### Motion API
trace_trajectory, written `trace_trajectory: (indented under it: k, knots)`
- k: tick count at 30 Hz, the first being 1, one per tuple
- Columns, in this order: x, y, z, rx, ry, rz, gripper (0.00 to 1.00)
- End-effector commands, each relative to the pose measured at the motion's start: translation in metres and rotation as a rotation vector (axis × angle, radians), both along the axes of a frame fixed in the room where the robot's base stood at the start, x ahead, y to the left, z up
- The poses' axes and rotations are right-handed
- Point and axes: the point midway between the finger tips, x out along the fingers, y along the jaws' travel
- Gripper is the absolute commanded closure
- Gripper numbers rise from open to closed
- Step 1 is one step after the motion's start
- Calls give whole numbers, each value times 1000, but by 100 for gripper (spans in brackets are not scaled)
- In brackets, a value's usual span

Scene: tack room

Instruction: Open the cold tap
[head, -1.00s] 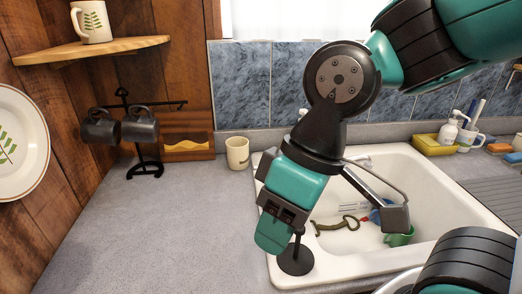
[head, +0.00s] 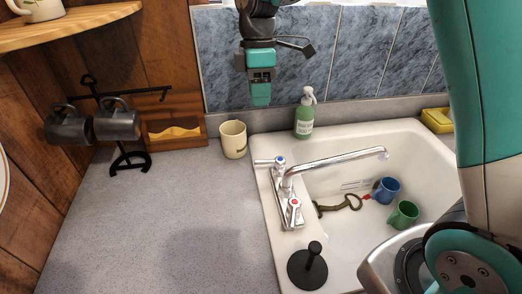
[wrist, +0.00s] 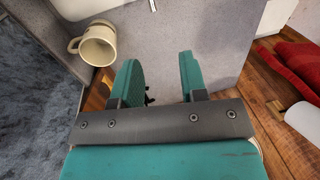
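The chrome tap (head: 288,185) stands at the left rim of the white sink, its spout reaching right over the basin. The cold tap handle (head: 279,161) has a blue cap and a lever pointing left. The hot handle (head: 294,205) has a red cap and is nearer to me. My gripper (head: 261,98) points down near the tiled back wall, above and behind the cold handle and apart from it. In the wrist view my gripper (wrist: 158,68) shows two teal fingers spread, with nothing between them.
A cream mug (head: 233,140) stands left of the tap; it also shows in the wrist view (wrist: 97,45). A green soap bottle (head: 305,115) stands behind the sink (head: 345,135). A black plunger-like object (head: 308,266) stands at the sink's front left. The counter (head: 170,220) on the left is clear.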

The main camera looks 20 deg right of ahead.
Motion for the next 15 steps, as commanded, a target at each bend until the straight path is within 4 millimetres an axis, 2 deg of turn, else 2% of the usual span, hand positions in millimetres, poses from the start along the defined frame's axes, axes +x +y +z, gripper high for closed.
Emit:
trace_trajectory:
  k: [2, 5, 10, 15]
  knots:
    - [12, -3, -4, -5, 13, 38, 61]
    - [17, -5, -11, -7, 21, 62, 61]
    - [12, -3, -32, -8, 24, 68, 61]
    - [4, -2, -69, -7, 26, 68, 61]
